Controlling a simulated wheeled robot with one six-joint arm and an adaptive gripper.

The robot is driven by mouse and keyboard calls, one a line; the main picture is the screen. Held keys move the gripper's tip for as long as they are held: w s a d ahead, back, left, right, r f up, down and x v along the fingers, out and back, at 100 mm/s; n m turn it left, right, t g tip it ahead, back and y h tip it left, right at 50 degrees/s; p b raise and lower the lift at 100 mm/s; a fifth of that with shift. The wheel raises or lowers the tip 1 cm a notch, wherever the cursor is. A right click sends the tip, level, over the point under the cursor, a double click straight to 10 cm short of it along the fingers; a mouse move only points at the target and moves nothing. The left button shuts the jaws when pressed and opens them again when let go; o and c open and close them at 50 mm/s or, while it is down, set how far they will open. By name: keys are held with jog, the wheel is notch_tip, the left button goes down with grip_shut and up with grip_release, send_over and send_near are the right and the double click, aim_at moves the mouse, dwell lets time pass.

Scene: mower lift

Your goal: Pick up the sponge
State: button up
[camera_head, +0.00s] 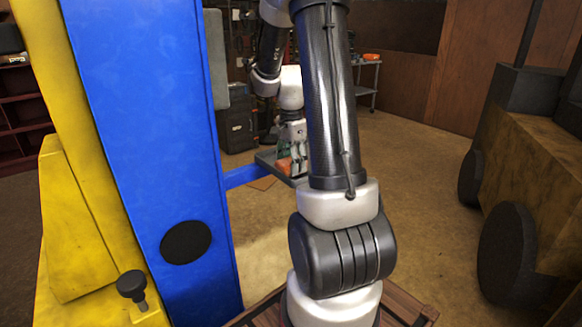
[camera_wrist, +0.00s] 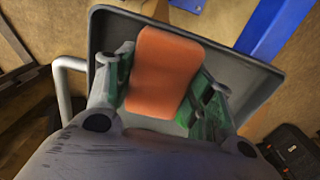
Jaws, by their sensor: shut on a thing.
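The sponge (camera_wrist: 162,68) is an orange block with rounded edges, in the middle of the wrist view. My gripper (camera_wrist: 163,85) has its two green-padded fingers on either side of the sponge and is shut on it. The sponge is over a grey tray (camera_wrist: 252,80) with a raised rim; I cannot tell whether it touches the tray floor. In the head view, my gripper (camera_head: 293,155) is at the tray (camera_head: 266,160), and part of the orange sponge (camera_head: 285,165) shows there. My arm hides the right part of the tray.
A blue post (camera_head: 150,130) and yellow frame (camera_head: 70,220) stand close on the left, with a blue arm (camera_head: 243,176) reaching to the tray. A wheeled brown machine (camera_head: 535,185) stands on the right. A cart (camera_head: 368,75) is at the back. Open floor lies between.

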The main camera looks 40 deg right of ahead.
aim_at(291, 160)
notch_tip(291, 160, up, 10)
jog(key=shift+r, duration=0.1)
dwell(0.4)
